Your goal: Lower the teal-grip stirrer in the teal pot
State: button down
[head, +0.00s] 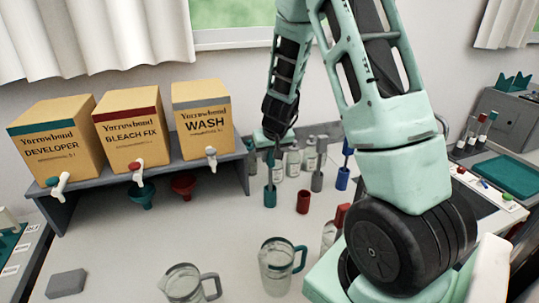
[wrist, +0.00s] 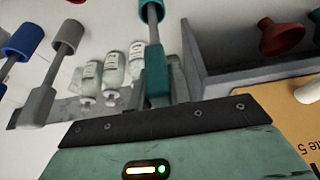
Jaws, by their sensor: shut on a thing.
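My gripper (head: 270,151) points down at the back of the bench and is shut on the teal-grip stirrer. The stirrer's teal grip (wrist: 157,78) is between the jaws in the wrist view. Its thin shaft (head: 270,177) runs down, upright, to the teal pot (head: 270,198), which stands below the gripper. The teal pot also shows at the top of the wrist view (wrist: 151,10). The shaft's lower end is at or inside the pot's mouth; how deep it sits cannot be told.
A red pot (head: 303,202) stands just right. A grey stirrer (head: 318,179) and blue stirrer (head: 342,178) stand in pots further right. Clear bottles (head: 293,161) are behind. The box shelf (head: 236,178) is close on the left. A jug (head: 277,268) is in front.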

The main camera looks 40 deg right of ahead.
jog(key=c, duration=1.2)
grip_release()
jog(key=p+v, duration=0.6)
jog(key=v, duration=1.1)
jog(key=shift+r, duration=0.25)
